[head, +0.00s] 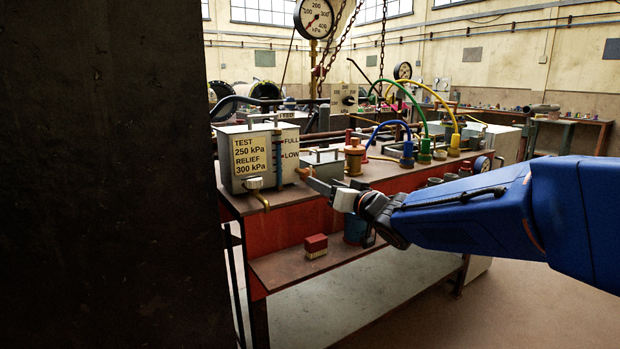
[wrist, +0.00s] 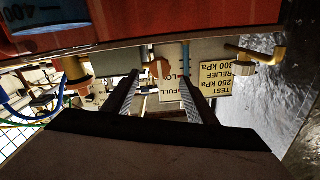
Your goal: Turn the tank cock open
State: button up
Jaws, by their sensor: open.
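The grey metal tank (head: 262,157) stands on the left end of the red bench, with a yellow TEST/RELIEF label and a FULL/LOW level strip. A brass tap with a pale handle (head: 254,183) and a bent spout is on its front; it shows upside down in the wrist view (wrist: 244,62). A smaller brass fitting (head: 304,172) sits at the tank's right side. My gripper (head: 314,181) reaches in from the right, close to this fitting. In the wrist view my gripper (wrist: 160,85) is open, with the brass fitting (wrist: 158,68) between the fingertips in the picture; I cannot tell whether they touch.
A brass pot-like fitting (head: 354,157) stands on the bench just behind my gripper. Coloured hoses (head: 412,100) rise farther right. A red block (head: 316,245) and a blue can (head: 354,230) are on the lower shelf. A dark wall (head: 105,175) blocks the left; floor at right is clear.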

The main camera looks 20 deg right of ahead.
jog(key=x, duration=0.8)
jog(key=shift+c, duration=0.7)
jog(key=c, duration=0.9)
